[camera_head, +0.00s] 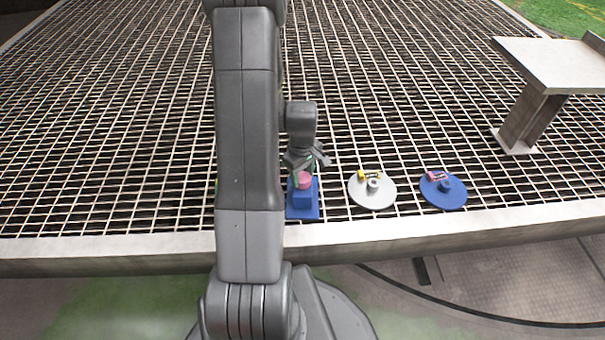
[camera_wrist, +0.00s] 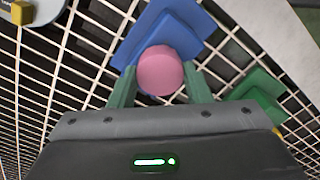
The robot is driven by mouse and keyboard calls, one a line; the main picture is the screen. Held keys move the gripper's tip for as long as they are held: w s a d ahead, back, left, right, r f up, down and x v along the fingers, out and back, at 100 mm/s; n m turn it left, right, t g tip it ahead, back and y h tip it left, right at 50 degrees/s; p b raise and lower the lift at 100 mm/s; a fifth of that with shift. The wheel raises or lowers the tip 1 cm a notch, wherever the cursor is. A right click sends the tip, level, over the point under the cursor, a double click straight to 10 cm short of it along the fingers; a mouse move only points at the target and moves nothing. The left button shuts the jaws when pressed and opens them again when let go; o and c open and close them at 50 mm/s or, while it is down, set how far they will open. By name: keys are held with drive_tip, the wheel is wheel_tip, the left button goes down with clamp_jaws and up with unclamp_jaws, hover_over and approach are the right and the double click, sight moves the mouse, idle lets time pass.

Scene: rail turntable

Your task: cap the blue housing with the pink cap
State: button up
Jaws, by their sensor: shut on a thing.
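The pink cap (camera_wrist: 160,71) is a round piece between the two green fingers of my gripper (camera_wrist: 160,88) in the wrist view. My gripper is shut on it. The blue housing (camera_wrist: 154,30) is a block on a square blue base, directly beneath and beyond the cap. In the head view the pink cap (camera_head: 304,180) appears at the top of the blue housing (camera_head: 303,198), with my gripper (camera_head: 304,172) around it from above. I cannot tell whether the cap is fully seated, since the fingers and the cap hide the contact.
Right of the housing are a white disc (camera_head: 361,197) with a yellow part and a blue disc (camera_head: 453,199) with a pink part. A green piece (camera_wrist: 254,108) lies near the housing in the wrist view. A raised stand (camera_head: 540,110) is at the right. The grating behind is clear.

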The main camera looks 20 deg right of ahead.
drive_tip(key=shift+f, duration=0.25)
drive_tip(key=o, duration=0.9)
drive_tip(key=shift+o, duration=0.2)
wheel_tip(320, 180, up, 14)
drive_tip(key=p, duration=0.4)
drive_tip(key=shift+p, duration=0.3)
drive_tip(key=shift+f, duration=0.1)
wheel_tip(320, 180, down, 14)
drive_tip(key=b, duration=0.5)
drive_tip(key=shift+r, duration=0.3)
